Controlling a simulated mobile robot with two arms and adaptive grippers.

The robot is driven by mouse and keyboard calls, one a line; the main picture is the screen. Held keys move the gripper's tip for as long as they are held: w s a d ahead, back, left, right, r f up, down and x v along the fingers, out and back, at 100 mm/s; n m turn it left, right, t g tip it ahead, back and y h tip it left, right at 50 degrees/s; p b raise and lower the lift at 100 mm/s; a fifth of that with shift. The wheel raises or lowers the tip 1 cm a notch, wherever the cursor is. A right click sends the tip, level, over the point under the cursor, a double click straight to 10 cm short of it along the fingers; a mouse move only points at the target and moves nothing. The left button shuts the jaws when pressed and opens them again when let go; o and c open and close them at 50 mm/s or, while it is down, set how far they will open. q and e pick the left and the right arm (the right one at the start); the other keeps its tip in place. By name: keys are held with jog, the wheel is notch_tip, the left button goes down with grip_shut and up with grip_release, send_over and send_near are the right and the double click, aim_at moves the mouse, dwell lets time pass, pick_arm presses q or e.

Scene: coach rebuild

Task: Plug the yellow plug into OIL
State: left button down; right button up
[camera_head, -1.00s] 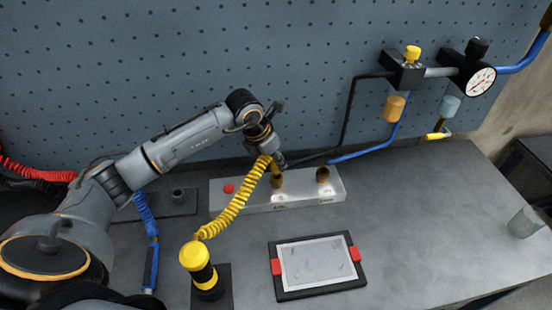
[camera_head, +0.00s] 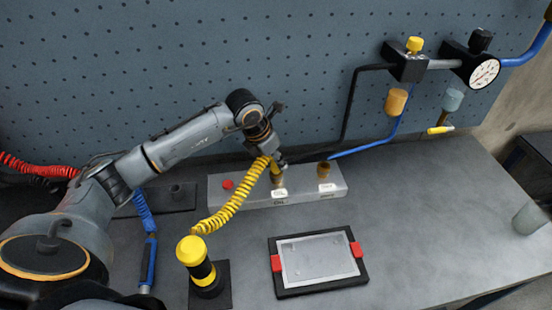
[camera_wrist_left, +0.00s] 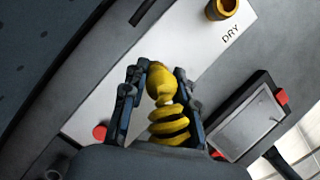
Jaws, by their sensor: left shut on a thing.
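My left gripper (camera_head: 272,160) is over the left part of the pale socket block (camera_head: 234,200). It is shut on the yellow plug (camera_head: 276,171), whose coiled yellow cord (camera_head: 232,207) hangs off to the lower left. The plug's lower end meets the left brass socket (camera_head: 279,183), labelled OIL; I cannot tell how deep it sits. In the left wrist view the plug (camera_wrist_left: 160,84) is between both fingers (camera_wrist_left: 160,72) and hides the socket under it. The right brass socket (camera_head: 324,168), labelled DRY, is empty; it also shows in the wrist view (camera_wrist_left: 222,8).
A yellow-topped black post (camera_head: 195,252) stands in front, holding the cord's other end. A framed tray (camera_head: 318,260) with red clips lies right of it. The pegboard (camera_head: 180,60) is close behind the block.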

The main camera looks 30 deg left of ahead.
pick_arm(q)
jog(key=shift+f+b, duration=0.3)
jog(key=shift+f, duration=0.1)
jog(key=shift+w, duration=0.1)
jog(key=c, duration=1)
grip_release()
jog(key=shift+r, duration=0.15)
jog(key=shift+o, duration=0.2)
